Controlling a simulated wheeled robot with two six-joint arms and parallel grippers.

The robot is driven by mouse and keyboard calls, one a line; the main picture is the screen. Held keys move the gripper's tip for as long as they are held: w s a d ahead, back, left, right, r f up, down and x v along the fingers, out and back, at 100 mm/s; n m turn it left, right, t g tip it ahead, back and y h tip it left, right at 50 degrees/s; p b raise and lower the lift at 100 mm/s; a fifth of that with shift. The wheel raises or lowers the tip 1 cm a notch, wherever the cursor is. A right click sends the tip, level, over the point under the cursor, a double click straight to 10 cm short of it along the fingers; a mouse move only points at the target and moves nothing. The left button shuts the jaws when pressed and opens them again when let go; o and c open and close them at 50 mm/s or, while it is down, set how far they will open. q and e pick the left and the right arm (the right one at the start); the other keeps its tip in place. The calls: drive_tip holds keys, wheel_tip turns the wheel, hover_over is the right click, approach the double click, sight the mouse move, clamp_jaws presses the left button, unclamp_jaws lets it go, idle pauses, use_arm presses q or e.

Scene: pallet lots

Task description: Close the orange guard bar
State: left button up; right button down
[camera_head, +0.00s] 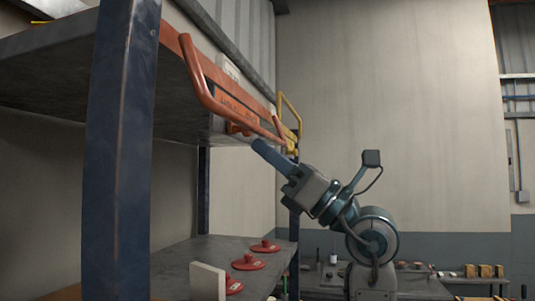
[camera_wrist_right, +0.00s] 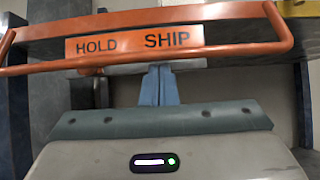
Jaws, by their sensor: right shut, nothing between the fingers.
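The orange guard bar (camera_head: 208,98) is a bent tube at the front edge of the upper shelf, standing out from an orange plate. In the right wrist view the bar (camera_wrist_right: 232,50) crosses the picture below the plate's words HOLD and SHIP (camera_wrist_right: 135,41). My right gripper (camera_head: 260,149) is shut and empty, its blue fingers pointing up and left just under the bar's far part. In the wrist view its fingertips (camera_wrist_right: 160,70) are at the bar's lower edge; I cannot tell whether they touch it. My left gripper is not in view.
A dark blue rack post (camera_head: 120,150) stands close at the left. A yellow bar (camera_head: 290,110) is beyond the orange one. Red discs (camera_head: 248,263) and a white block (camera_head: 208,281) are on the lower shelf (camera_head: 190,255). A bench with small items is at the back right.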

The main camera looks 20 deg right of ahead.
drive_tip(key=shift+d, duration=0.1)
drive_tip(key=shift+s+d+r+p, duration=0.1)
drive_tip(key=shift+s+d+p, duration=0.1)
drive_tip(key=shift+p, duration=0.2)
